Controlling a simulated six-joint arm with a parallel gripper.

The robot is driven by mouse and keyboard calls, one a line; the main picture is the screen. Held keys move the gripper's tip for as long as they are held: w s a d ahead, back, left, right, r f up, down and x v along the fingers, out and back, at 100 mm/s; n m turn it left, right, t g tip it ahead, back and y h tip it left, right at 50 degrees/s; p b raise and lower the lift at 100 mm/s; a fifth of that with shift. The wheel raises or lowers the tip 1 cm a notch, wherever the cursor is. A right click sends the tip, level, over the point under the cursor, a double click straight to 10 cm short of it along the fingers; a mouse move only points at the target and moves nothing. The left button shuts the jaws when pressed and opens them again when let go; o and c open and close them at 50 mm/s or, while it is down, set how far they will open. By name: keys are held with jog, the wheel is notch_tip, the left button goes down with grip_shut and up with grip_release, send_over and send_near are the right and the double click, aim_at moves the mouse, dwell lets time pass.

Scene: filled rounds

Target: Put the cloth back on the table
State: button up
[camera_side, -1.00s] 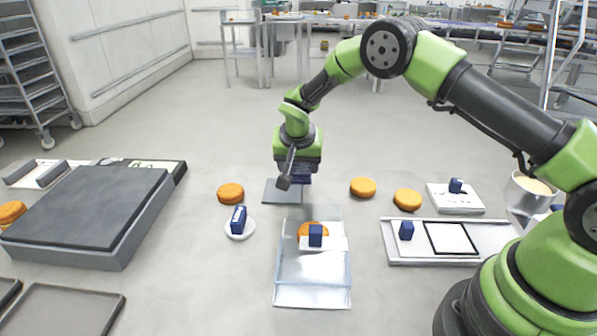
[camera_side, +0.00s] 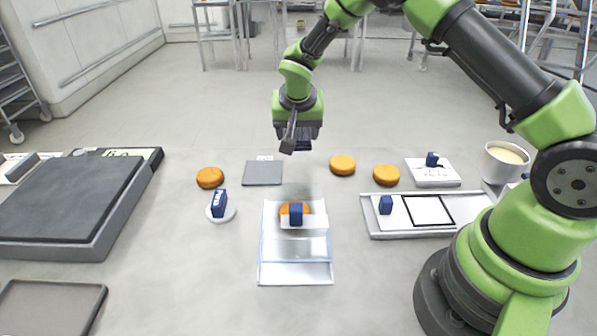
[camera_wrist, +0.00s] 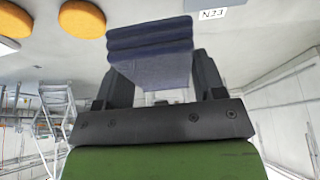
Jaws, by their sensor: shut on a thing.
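My gripper (camera_side: 299,140) hangs above the pale grey surface, near the middle of the side view. It is shut on a dark blue folded cloth (camera_wrist: 150,38), which shows stacked layers between the two fingers in the wrist view. In the side view the cloth (camera_side: 303,145) is a small dark strip under my gripper, partly hidden by it. The cloth looks held clear of the surface. A flat grey square mat (camera_side: 263,174) lies below and left of my gripper, with nothing on it.
A clear tray (camera_side: 295,272) with an orange round and a blue-banded block lies in front. Orange rounds (camera_side: 342,165) lie nearby. A small white dish (camera_side: 221,213) holds a blue block. A grey platform (camera_side: 70,200) stands left; a framed tray (camera_side: 400,232) and white pot (camera_side: 503,165) stand right.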

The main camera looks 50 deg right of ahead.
aim_at(308, 172)
jog(key=shift+s+d+r, duration=0.35)
jog(key=shift+s+d, duration=0.05)
jog(key=shift+s, duration=0.1)
jog(key=shift+s+d+f, duration=0.1)
jog(key=shift+s+f, duration=0.05)
jog(key=shift+s, duration=0.15)
notch_tip(308, 172, down, 9)
jog(key=shift+f, duration=0.2)
jog(key=shift+f, duration=0.2)
jog(key=o, duration=0.8)
jog(key=shift+f, duration=0.1)
jog(key=shift+o, duration=0.3)
jog(key=shift+s+d, duration=0.15)
